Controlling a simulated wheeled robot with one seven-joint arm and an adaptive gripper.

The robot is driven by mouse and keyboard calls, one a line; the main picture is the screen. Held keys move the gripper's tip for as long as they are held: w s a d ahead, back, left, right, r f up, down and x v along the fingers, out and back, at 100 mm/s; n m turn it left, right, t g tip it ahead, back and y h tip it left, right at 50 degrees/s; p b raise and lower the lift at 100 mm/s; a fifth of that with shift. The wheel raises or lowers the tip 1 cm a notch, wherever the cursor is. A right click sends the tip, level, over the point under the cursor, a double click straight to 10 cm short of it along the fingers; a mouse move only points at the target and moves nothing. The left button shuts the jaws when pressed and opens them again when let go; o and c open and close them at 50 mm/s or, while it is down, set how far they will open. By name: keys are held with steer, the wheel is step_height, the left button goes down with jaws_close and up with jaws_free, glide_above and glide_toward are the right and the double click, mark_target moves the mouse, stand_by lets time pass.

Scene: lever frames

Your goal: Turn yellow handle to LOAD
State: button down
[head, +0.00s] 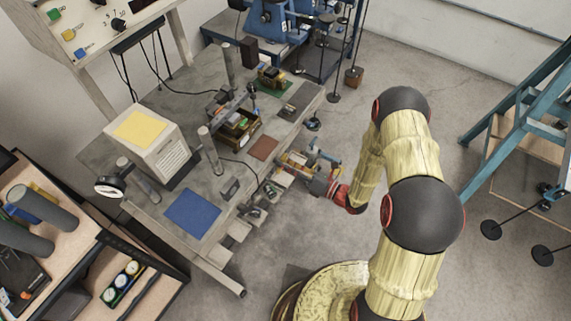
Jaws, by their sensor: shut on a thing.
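My gripper (316,184) is small in the head view, at the right-hand edge of the grey workbench (165,98). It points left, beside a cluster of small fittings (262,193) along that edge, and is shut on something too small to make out. A small yellowish-brown tray-like part (299,161) lies just above and left of it. I cannot pick out a yellow handle or a LOAD label for certain; the gripper and the small scale may hide them.
A beige box with a yellow top (140,128), a blue mat (193,212) and a brown mat (263,147) are on the bench. A teal frame (500,120) stands at the right. The floor between is mostly clear, apart from my arm and base.

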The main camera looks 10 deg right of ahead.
steer(key=shift+w, duration=0.1)
steer(key=c, duration=1.8)
jaws_free()
steer(key=shift+d, duration=0.1)
steer(key=shift+c, duration=0.2)
steer(key=v, duration=1.2)
